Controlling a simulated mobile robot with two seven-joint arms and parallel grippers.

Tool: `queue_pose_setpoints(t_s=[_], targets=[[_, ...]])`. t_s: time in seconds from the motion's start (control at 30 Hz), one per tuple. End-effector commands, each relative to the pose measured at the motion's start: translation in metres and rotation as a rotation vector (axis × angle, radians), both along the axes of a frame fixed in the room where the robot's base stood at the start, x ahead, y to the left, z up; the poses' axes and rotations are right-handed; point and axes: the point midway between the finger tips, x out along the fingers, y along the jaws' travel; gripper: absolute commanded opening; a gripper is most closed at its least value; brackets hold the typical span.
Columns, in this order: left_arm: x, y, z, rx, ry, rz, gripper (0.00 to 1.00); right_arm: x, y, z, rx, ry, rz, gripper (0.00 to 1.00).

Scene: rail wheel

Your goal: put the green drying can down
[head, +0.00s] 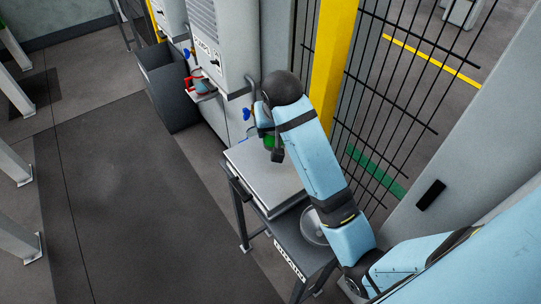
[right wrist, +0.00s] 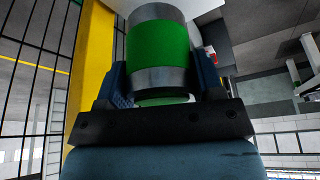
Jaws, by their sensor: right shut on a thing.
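The green drying can (right wrist: 158,48) has a green band between grey metal ends. My right gripper (right wrist: 162,82) is shut on it, one finger on each side, in the right wrist view. In the head view a small green part of the can (head: 269,142) shows beside my right gripper (head: 265,128), mostly hidden by the wrist. The can is over or near the far end of a grey flat-topped stand (head: 265,178); I cannot tell whether it touches the top. My left gripper is not in view.
A yellow post (head: 333,55) and wire fence (head: 393,85) are close on the right. A round metal part (head: 312,228) lies on the labelled lower ledge.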

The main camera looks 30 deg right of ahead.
Motion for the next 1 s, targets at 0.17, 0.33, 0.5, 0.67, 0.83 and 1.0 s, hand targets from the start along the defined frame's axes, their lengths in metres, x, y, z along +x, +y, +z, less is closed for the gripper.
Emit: queue_pose_setpoints(t_s=[0.17, 0.33, 0.5, 0.67, 0.83, 1.0], targets=[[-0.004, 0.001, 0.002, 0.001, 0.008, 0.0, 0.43, 0.037, -0.017, 0.024, -0.009, -0.008, -0.217, 0.32], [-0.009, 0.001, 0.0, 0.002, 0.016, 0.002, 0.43, 0.053, -0.027, 0.034, -0.012, -0.016, -0.33, 0.32], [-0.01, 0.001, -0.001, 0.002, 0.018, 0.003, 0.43, 0.054, -0.028, 0.009, -0.013, -0.013, -0.35, 0.32], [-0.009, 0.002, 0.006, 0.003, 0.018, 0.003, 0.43, 0.053, -0.028, -0.033, -0.014, -0.01, -0.35, 0.32], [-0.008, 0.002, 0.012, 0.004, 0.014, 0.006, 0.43, 0.053, -0.028, -0.078, -0.013, -0.012, -0.348, 0.32], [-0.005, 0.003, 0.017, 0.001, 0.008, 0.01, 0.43, 0.054, -0.028, -0.11, -0.011, -0.016, -0.348, 0.32]])
